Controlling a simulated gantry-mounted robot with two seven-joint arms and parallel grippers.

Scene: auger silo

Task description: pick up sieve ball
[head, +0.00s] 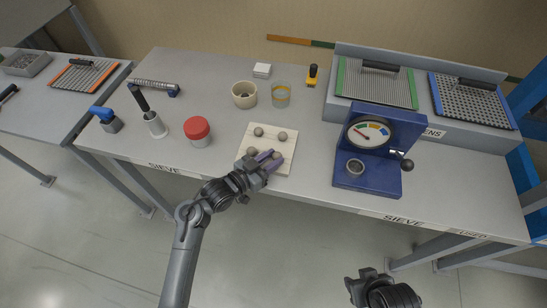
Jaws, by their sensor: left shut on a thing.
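A cream board (287,166) lies near the front edge of the table and bears several grey-brown sieve balls. Two of them, the back left ball (258,131) and the back right ball (282,136), sit free. Another ball (251,151) is at the front left, close to my left gripper's fingers.
A red-lidded jar (198,131), a white holder with a black handle (155,125), a beige bowl (244,94) and a glass (281,95) stand left of and behind the board. A blue gauge device (376,150) stands to the right. Sieve trays (376,82) are behind it.

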